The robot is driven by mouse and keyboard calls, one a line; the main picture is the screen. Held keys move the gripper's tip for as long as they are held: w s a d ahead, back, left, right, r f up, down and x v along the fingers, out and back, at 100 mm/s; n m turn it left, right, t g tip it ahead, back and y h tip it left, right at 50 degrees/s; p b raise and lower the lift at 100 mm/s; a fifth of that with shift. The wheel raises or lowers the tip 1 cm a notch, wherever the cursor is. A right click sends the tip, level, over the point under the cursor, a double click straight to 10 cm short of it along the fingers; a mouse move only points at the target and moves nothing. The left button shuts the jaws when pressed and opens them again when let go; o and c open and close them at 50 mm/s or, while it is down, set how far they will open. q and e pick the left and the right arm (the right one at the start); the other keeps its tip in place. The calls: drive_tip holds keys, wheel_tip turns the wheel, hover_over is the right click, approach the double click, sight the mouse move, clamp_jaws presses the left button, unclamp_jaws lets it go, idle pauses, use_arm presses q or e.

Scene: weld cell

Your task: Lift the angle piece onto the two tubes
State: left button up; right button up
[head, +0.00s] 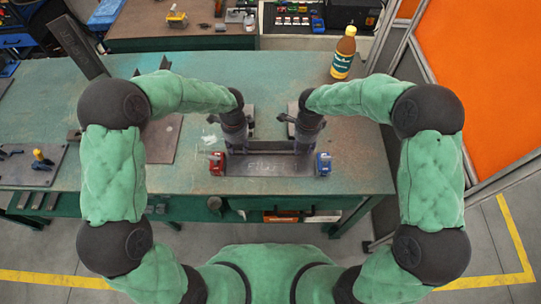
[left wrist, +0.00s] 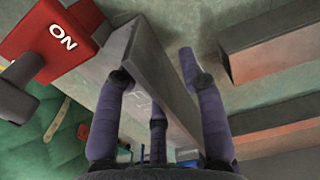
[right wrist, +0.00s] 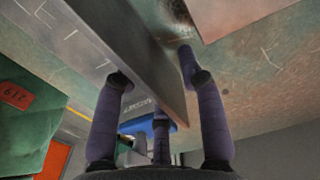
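The grey angle piece (head: 268,166), with chalk marks, lies along the table's front, between a red block (head: 217,164) and a blue block (head: 323,164). My left gripper (head: 238,147) and my right gripper (head: 304,147) straddle the angle piece's upright flange, which shows between the fingers in the left wrist view (left wrist: 158,75) and right wrist view (right wrist: 150,70). A gap shows beside one finger of each; both look open. Some fingertips are hidden.
A brown bottle (head: 344,52) stands at the back right of the green table (head: 290,75). A dark plate (head: 164,138) lies left of the work, and a tool board (head: 30,165) further left. The table's middle back is clear.

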use_arm(q)
drive_tip(key=shift+f, duration=0.1)
use_arm(e)
drive_tip(key=shift+f, duration=0.1)
use_arm(q)
clamp_jaws()
use_arm(e)
clamp_jaws()
use_arm(q)
drive_tip(key=shift+w, duration=0.15)
use_arm(e)
drive_tip(key=shift+w, duration=0.15)
use_arm(q)
drive_tip(key=shift+r, duration=0.2)
use_arm(e)
drive_tip(key=shift+r, duration=0.2)
use_arm(q)
drive_tip(key=shift+r+p, duration=0.2)
drive_tip(key=shift+p, duration=0.15)
use_arm(e)
drive_tip(key=shift+r, duration=0.2)
